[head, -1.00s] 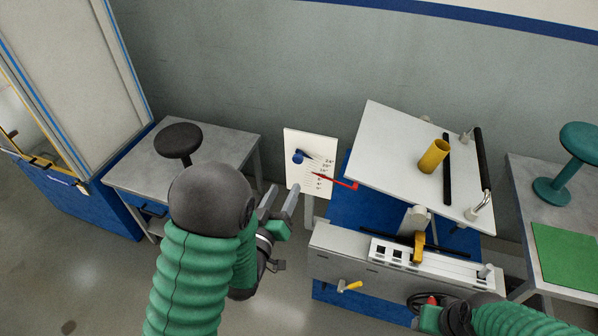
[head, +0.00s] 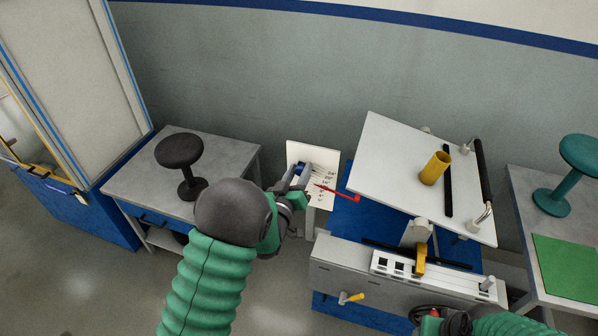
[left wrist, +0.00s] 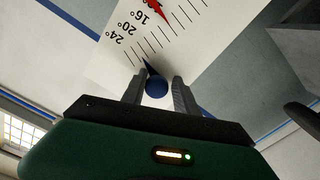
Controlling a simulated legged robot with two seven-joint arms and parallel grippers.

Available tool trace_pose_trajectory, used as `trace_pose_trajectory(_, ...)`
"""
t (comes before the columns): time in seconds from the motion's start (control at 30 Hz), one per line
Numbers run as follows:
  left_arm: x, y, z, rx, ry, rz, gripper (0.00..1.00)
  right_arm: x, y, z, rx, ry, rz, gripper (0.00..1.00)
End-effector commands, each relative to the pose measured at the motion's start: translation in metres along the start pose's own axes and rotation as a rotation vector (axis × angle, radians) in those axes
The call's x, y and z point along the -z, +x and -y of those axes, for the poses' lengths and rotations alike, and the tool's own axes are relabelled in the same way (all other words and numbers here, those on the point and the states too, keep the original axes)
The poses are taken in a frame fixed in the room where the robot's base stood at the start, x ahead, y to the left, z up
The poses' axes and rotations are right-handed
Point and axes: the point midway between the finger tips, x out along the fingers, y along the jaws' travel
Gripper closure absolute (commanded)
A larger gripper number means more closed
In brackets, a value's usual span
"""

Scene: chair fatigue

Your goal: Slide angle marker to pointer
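The angle marker, a round blue knob with a dark pointed tip, sits on the white scale board (head: 322,198); it shows in the left wrist view (left wrist: 157,86) near the 24° mark. The red pointer (head: 335,191) reaches over the board and its tip (left wrist: 159,10) shows near 16°. My left gripper (head: 294,178) is at the board; in the left wrist view its two fingers (left wrist: 159,96) stand apart on either side of the blue knob, with slight gaps visible. My right gripper (head: 440,325) is at the bottom edge, and its fingers are not clear.
A tilted white platform (head: 400,160) with a yellow cylinder (head: 435,168) stands right of the board. A grey table (head: 235,150) with a black stool (head: 180,160) is at left. A grey machine base (head: 345,262) lies in front.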

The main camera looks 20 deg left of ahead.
Motion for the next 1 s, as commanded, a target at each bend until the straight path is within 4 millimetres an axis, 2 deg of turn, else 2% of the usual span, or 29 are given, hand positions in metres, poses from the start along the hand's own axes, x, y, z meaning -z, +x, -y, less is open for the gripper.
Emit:
trace_pose_trajectory(0.03, 0.0002, 0.0, 0.0003, 0.001, 0.0, -0.001, 0.74, 0.0, 0.0, 0.0, 0.0, 0.0, 0.0, 0.54)
trace_pose_trajectory(0.23, 0.0003, 0.0, 0.0001, 0.0, 0.0, -0.001, 1.0, 0.0, 0.0, -0.0001, 0.0, 0.0, 0.0, 0.54)
trace_pose_trajectory(1.0, -0.0013, -0.0002, -0.0011, -0.002, -0.001, 0.002, 1.0, 0.0, 0.0, -0.0001, 0.0, 0.0, 0.0, 0.54)
